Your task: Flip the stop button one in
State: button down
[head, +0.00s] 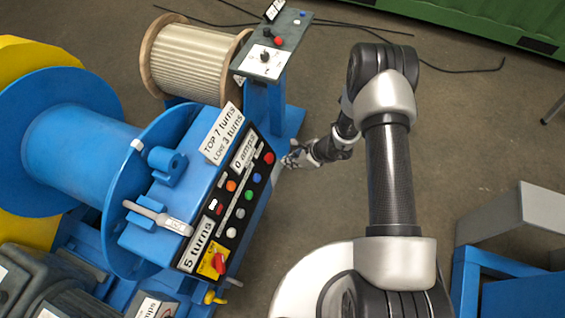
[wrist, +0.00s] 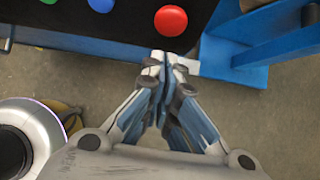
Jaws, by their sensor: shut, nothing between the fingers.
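A round red button (head: 269,158) sits at the upper right end of the black control panel (head: 208,232) on the blue machine. It also shows at the top of the wrist view (wrist: 170,20). My gripper (head: 287,160) is just right of this button in the head view. In the wrist view its shut, empty fingertips (wrist: 168,60) point toward the button, close below it in the picture. I cannot tell the exact gap, and no contact shows. Another red button (head: 279,40) is on the grey control box. No label names either one as the stop button.
The panel also has a blue button (head: 257,178), a green button (head: 249,195) and a red switch (head: 219,262) on a yellow plate. A blue post and beam (wrist: 250,45) stand close to the right of my fingers. Bare floor lies below the gripper.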

jog(key=p+v, duration=0.1)
jog(key=v, duration=0.7)
jog(key=shift+r+p, duration=0.4)
jog(key=shift+r, duration=0.05)
jog(key=shift+w+d, duration=0.15)
jog(key=s+a+r+n, duration=0.15)
jog(key=r+n, duration=0.45)
jog(key=r, duration=0.7)
jog(key=s+a+r+n, duration=0.1)
jog(key=s+r+n, duration=0.3)
jog(key=r, duration=1)
jog(key=s+d+r+n+t+h, duration=0.1)
jog(key=s+d+r+n+h, duration=0.2)
jog(key=s, duration=0.6)
jog(key=s+d+r+n+t+h+b, duration=0.1)
jog(key=s+d+r+n+h, duration=0.2)
jog(key=s+d+r+n, duration=0.4)
notch_tip(320, 180, up, 3)
jog(key=s+n, duration=0.2)
jog(key=shift+s+h, duration=0.35)
jog(key=shift+h, duration=0.05)
